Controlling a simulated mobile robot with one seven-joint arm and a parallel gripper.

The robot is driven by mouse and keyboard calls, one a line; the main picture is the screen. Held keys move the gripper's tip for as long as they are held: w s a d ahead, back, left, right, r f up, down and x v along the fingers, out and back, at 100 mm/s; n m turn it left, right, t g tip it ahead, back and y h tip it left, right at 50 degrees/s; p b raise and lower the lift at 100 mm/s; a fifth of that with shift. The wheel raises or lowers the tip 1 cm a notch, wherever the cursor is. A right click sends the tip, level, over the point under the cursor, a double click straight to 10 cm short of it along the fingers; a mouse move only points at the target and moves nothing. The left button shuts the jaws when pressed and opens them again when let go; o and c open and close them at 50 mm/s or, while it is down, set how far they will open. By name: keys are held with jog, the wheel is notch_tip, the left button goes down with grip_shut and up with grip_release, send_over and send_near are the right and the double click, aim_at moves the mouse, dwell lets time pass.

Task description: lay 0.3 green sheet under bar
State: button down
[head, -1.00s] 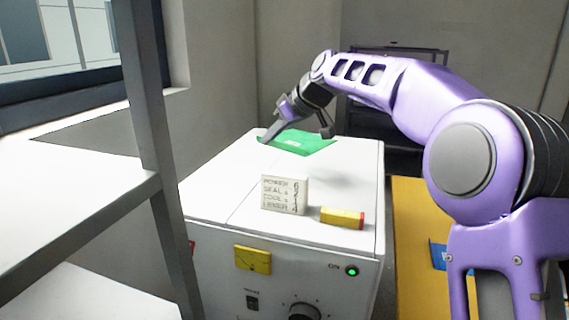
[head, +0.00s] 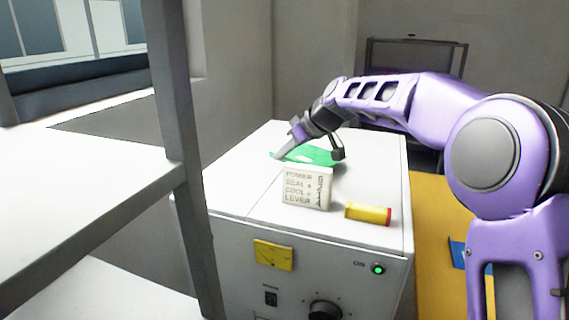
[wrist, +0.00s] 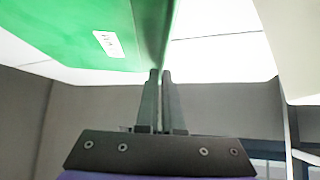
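The green sheet (head: 322,156) with a small white label is over the top of a white machine (head: 225,195). It fills the upper left of the wrist view (wrist: 75,25), with its right edge curling down towards the fingertips. My gripper (head: 278,157) is at the sheet's left edge in the head view. In the wrist view its two fingers (wrist: 160,76) are almost together, with the sheet's edge between their tips. A thickness marking on the sheet is too small to read. I cannot make out a bar in either view.
A shelf rack (head: 90,170) is close on the left.

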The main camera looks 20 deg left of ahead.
jog(key=shift+f, duration=1.35)
jog(key=shift+f, duration=0.2)
jog(key=c, duration=1.1)
grip_release()
jog(key=shift+o, duration=0.2)
jog(key=shift+r, duration=0.1)
